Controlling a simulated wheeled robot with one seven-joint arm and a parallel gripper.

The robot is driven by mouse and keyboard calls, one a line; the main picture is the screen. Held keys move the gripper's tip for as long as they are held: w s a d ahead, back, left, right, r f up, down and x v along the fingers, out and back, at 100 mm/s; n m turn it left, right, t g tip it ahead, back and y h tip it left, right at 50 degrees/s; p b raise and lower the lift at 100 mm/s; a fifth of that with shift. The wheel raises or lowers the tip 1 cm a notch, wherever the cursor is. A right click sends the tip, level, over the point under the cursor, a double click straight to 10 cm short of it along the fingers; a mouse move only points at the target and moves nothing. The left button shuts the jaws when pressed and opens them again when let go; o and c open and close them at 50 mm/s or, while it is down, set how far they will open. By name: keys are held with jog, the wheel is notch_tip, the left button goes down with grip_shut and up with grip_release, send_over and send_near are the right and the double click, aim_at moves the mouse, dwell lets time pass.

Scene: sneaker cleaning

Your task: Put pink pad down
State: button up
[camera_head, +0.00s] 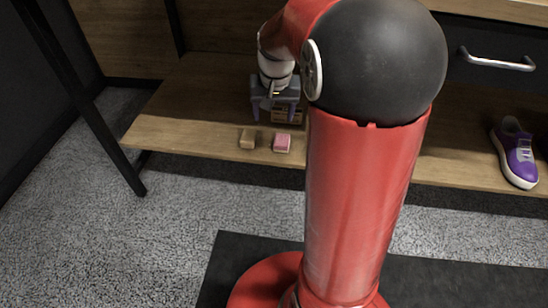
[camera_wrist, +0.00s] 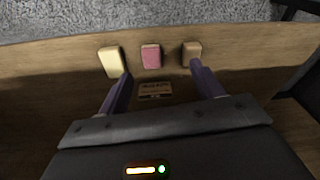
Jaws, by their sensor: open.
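The pink pad (camera_head: 282,143) lies on the wooden shelf near its front edge. In the wrist view the pink pad (camera_wrist: 151,57) lies between a pale yellow pad (camera_wrist: 109,62) and a brown pad (camera_wrist: 191,54), apart from both. My gripper (camera_wrist: 161,70) is open, with its purple fingers spread and nothing held between them. In the head view my gripper (camera_head: 275,108) is over the shelf, just behind the pink pad. The brown pad (camera_head: 248,139) shows left of the pink pad there. The yellow pad is not visible in the head view.
A small lettered label or block (camera_wrist: 155,90) lies on the wood between my fingers. A purple sneaker (camera_head: 515,153) stands at the shelf's right. The wooden shelf (camera_head: 180,137) is clear to the left. A black post (camera_head: 90,105) stands at the left end.

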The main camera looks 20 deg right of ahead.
jog(key=s+a+r+n+t, duration=0.2)
jog(key=s+a, duration=0.3)
jog(key=s, duration=0.5)
jog(key=s+a+r+n+t, duration=0.1)
jog(key=s+a+r, duration=0.3)
jog(key=s, duration=0.6)
jog(key=shift+s+a+r+n+t, duration=0.2)
jog(key=shift+a+n+t, duration=0.2)
jog(key=shift+n, duration=0.5)
